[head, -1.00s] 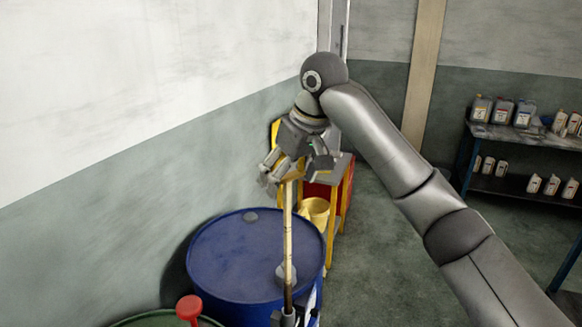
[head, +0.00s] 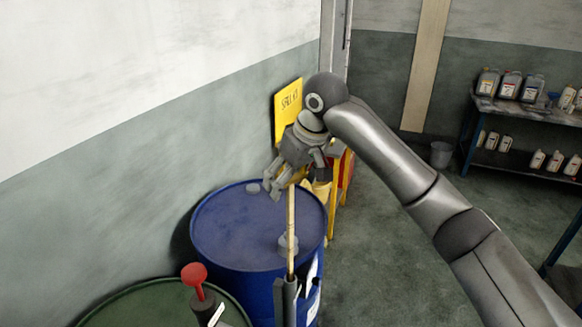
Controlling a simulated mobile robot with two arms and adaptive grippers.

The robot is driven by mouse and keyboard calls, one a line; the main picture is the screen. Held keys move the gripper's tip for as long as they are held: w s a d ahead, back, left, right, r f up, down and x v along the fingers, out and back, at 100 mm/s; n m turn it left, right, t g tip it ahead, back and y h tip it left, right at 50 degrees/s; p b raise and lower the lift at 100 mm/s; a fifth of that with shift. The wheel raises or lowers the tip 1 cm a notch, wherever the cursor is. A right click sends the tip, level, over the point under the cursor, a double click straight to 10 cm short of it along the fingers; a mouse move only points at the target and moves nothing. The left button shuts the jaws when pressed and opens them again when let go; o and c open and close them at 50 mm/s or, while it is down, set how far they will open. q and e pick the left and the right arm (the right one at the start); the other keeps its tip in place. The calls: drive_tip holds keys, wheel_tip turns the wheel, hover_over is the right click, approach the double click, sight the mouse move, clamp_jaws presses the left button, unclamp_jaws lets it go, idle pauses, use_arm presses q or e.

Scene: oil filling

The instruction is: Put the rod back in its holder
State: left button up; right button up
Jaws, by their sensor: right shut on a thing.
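The rod (head: 291,230) is long, thin and pale wood-coloured, and it stands nearly upright in front of the blue drum. My right gripper (head: 289,180) is above the drum and shut on the rod's upper end; its fingers partly hide that end. The rod's lower part darkens and runs down into a dark grey upright piece (head: 279,303) at the bottom of the picture, which looks like the holder. How deep the rod sits in it is hidden. My left gripper is not in view.
The blue drum (head: 225,235) stands behind the rod. A green drum (head: 130,305) with a red-knobbed part (head: 194,274) is at lower left. A yellow sign (head: 288,105) stands behind my gripper.

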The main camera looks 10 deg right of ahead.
wheel_tip(320, 180, down, 16)
drive_tip(key=shift+f, duration=0.1)
drive_tip(key=b, duration=0.3)
hover_over(292, 274)
wheel_tip(292, 274, down, 8)
drive_tip(key=shift+w+a+r, duration=0.1)
drive_tip(key=shift+w+r, duration=0.05)
drive_tip(key=shift+r, duration=0.1)
drive_tip(key=shift+f+b, duration=1.15)
drive_tip(key=shift+f, duration=2.95)
drive_tip(key=o, duration=1.1)
drive_tip(key=v, duration=1.2)
drive_tip(key=shift+f, duration=0.1)
